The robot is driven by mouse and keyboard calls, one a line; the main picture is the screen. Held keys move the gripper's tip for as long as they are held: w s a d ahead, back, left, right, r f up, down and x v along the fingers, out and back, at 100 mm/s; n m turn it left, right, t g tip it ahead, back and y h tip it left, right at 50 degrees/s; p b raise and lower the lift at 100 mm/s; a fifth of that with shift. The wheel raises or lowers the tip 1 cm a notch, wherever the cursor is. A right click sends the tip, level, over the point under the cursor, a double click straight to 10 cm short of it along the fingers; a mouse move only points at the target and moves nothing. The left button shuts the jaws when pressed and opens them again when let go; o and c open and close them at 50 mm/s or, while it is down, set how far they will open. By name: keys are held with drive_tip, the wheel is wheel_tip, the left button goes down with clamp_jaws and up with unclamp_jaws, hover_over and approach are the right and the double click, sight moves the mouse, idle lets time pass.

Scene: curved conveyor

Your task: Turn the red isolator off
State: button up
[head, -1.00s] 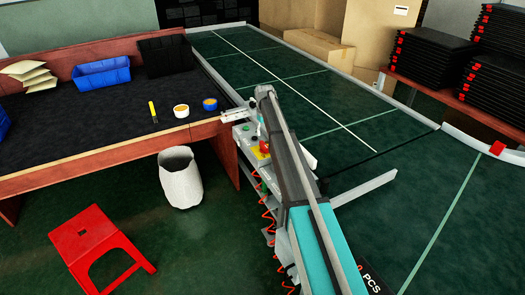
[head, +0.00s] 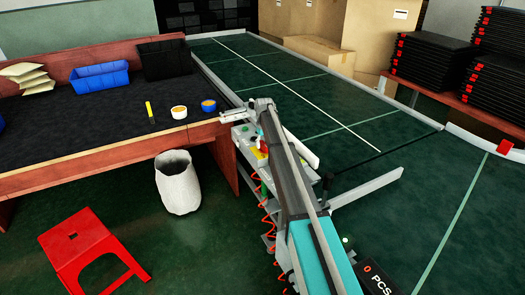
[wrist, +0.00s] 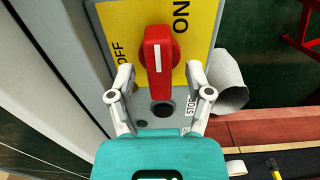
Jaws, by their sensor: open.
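The red isolator (wrist: 158,62) is a red rotary handle with a white stripe, on a yellow plate (wrist: 203,28) marked ON and OFF. In the wrist view the handle lies upright in the picture, with ON at its upper right and OFF to its left. My gripper (wrist: 159,76) is open, its two fingers apart on the left and right of the handle's lower end. I cannot tell whether either finger touches it. In the head view the yellow plate (head: 258,155) shows small on the control box beside the conveyor, and my arm partly covers that area.
A wooden workbench (head: 130,152) stands to the left, with a white bin (head: 178,185) and red stool (head: 85,245) on the floor. The green conveyor (head: 300,90) runs behind my arm.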

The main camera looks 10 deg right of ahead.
drive_tip(key=shift+f+b, duration=0.45)
drive_tip(key=shift+f, duration=0.3)
